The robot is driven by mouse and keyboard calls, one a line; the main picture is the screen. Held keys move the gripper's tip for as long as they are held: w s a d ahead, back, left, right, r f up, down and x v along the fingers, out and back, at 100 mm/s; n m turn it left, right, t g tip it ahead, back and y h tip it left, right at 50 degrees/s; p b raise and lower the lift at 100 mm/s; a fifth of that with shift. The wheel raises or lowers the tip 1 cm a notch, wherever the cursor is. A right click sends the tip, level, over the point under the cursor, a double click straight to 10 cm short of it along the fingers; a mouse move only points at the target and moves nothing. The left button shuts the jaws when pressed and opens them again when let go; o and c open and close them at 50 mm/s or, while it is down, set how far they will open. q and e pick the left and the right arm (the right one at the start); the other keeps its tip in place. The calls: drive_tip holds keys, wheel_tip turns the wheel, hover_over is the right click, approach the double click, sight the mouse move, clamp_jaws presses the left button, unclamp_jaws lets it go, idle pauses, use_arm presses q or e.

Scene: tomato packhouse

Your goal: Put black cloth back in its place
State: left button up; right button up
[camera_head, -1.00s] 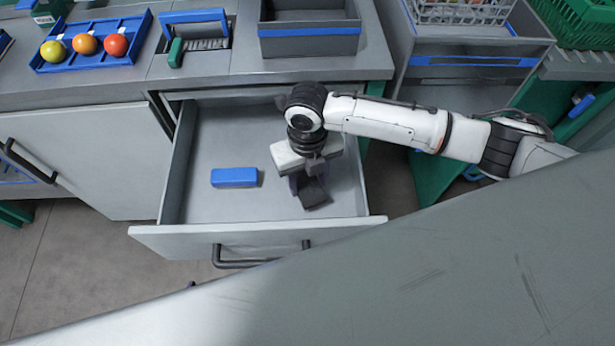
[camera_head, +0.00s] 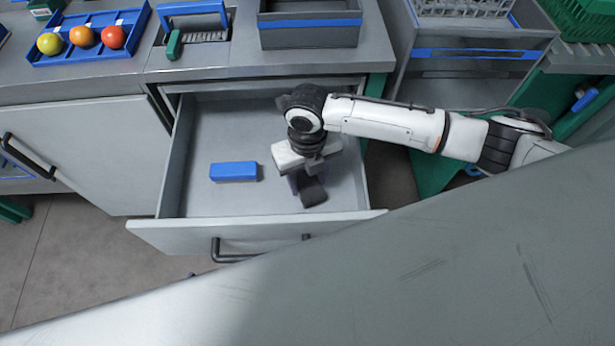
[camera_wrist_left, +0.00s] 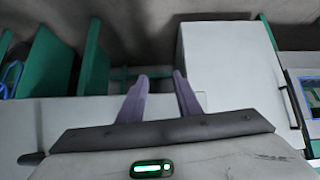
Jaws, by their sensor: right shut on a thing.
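The black cloth (camera_head: 313,193) is a small dark folded piece inside the open drawer (camera_head: 205,130), toward its front right. My right gripper (camera_head: 298,184) reaches down into the drawer and is shut on the cloth. The wrist above hides part of the fingers, and I cannot tell whether the cloth touches the drawer floor. My left gripper (camera_wrist_left: 160,82) shows in the left wrist view with its two purple fingers apart and nothing between them. It is not visible in the head view.
A blue block (camera_head: 234,171) lies in the drawer, left of the cloth. On the counter are a blue tray (camera_head: 88,57) with tomatoes, a blue-handled holder (camera_head: 194,10) and a grey bin (camera_head: 310,38). The drawer's left and back floor is clear.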

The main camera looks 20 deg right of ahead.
use_arm(q)
drive_tip(key=shift+f, duration=0.1)
use_arm(e)
drive_tip(key=shift+f, duration=0.4)
drive_tip(key=o, duration=1)
drive_tip(key=c, duration=0.3)
use_arm(q)
drive_tip(key=shift+s, duration=0.1)
use_arm(e)
drive_tip(key=shift+r+p, duration=0.85)
drive_tip(key=shift+r, duration=0.05)
drive_tip(key=shift+r+p, duration=1)
drive_tip(key=shift+p, duration=0.1)
wheel_tip(320, 180, up, 3)
drive_tip(key=p, duration=0.3)
drive_tip(key=shift+r+p, duration=0.2)
drive_tip(key=shift+p, duration=0.1)
use_arm(q)
wheel_tip(320, 180, up, 6)
drive_tip(key=shift+s+a, duration=0.15)
drive_tip(key=shift+a, duration=0.25)
use_arm(e)
drive_tip(key=shift+f, duration=0.1)
